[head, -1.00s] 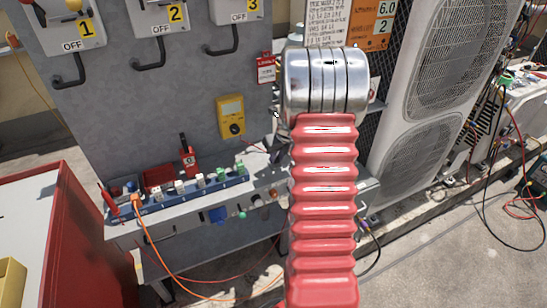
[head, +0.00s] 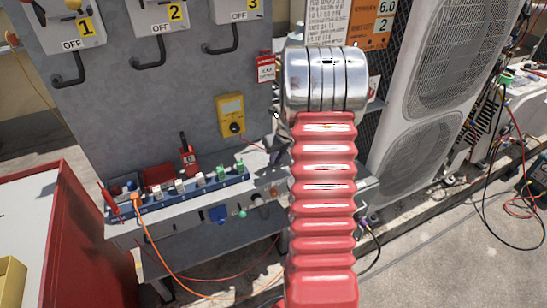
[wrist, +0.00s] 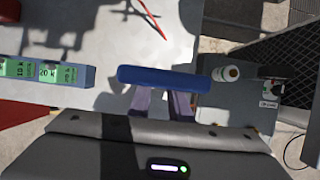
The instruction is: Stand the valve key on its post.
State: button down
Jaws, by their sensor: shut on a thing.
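A blue bar (wrist: 155,78), which looks like the handle of the valve key, lies across the top of my gripper (wrist: 161,103) in the wrist view. My gripper is shut on it, with a purple-grey finger on either side below the bar. The rest of the key is hidden under the handle, so I cannot tell whether its lower end touches anything. In the head view my own red arm covers most of the gripper and the key. I cannot make out the post in either view.
A blue strip with green labels (wrist: 45,73) lies left of the handle.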

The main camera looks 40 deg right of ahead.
jog(key=shift+f, duration=0.15)
jog(key=c, duration=1.5)
grip_release()
jog(key=shift+c, duration=0.2)
jog(key=v, duration=1.3)
jog(key=shift+s+r, duration=0.15)
jog(key=shift+r, duration=0.15)
jog(key=shift+a, duration=0.1)
